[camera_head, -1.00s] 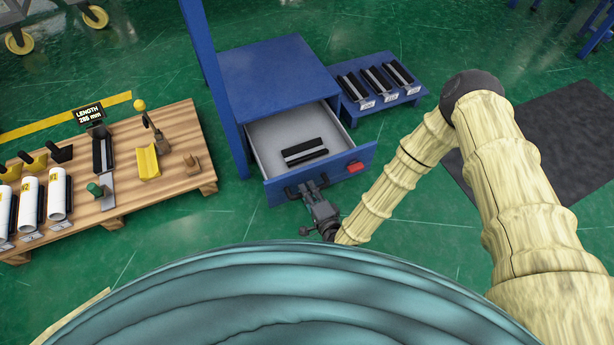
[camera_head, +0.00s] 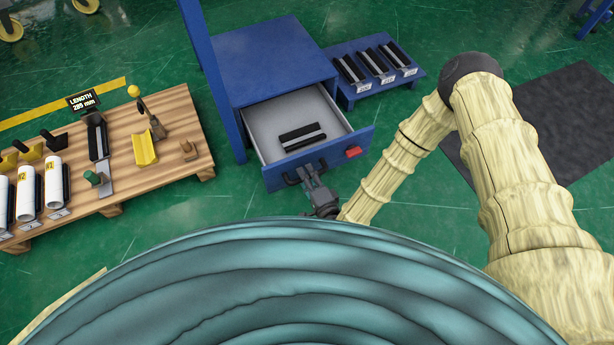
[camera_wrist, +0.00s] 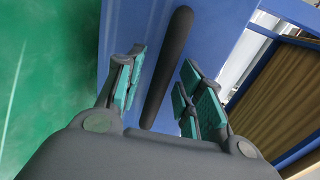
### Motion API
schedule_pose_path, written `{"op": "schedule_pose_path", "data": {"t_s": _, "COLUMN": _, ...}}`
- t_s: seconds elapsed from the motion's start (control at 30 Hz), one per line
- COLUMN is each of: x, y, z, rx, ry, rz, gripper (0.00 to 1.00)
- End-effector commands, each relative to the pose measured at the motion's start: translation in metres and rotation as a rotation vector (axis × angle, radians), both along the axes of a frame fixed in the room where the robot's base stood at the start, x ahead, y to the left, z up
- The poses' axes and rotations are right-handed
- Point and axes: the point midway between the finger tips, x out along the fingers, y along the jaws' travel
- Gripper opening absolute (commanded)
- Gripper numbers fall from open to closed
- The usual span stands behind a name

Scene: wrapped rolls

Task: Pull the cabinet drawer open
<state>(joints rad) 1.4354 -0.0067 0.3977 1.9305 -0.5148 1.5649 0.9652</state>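The blue cabinet (camera_head: 275,60) stands in the middle of the head view. Its drawer (camera_head: 355,147) is pulled well out, with the grey interior showing. The dark bar handle (camera_head: 291,180) is on the drawer front, and in the wrist view the handle (camera_wrist: 168,65) runs lengthwise between my fingers. My gripper (camera_head: 309,174) is at the drawer front. In the wrist view my gripper (camera_wrist: 163,88) has its teal-padded fingers apart on both sides of the handle, with visible gaps. It looks open around the bar, not clamped on it.
A black-and-silver piece (camera_head: 302,137) lies inside the drawer. A blue low stand (camera_head: 350,99) with several dark holders is at right; a wooden pallet table (camera_head: 160,172) with white rolls is at left. A dark mat (camera_head: 545,115) lies right.

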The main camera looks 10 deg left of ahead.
Motion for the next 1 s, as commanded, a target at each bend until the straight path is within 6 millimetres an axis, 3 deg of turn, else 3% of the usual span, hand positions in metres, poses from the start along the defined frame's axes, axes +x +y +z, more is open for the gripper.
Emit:
{"op": "schedule_pose_path", "data": {"t_s": 0.6, "x": -0.077, "y": -0.057, "z": 0.019, "rx": 0.0, "ry": 0.004, "rz": 0.0, "gripper": 0.37}}
{"op": "schedule_pose_path", "data": {"t_s": 1.0, "x": -0.092, "y": -0.068, "z": 0.024, "rx": 0.001, "ry": 0.001, "rz": 0.0, "gripper": 0.37}}
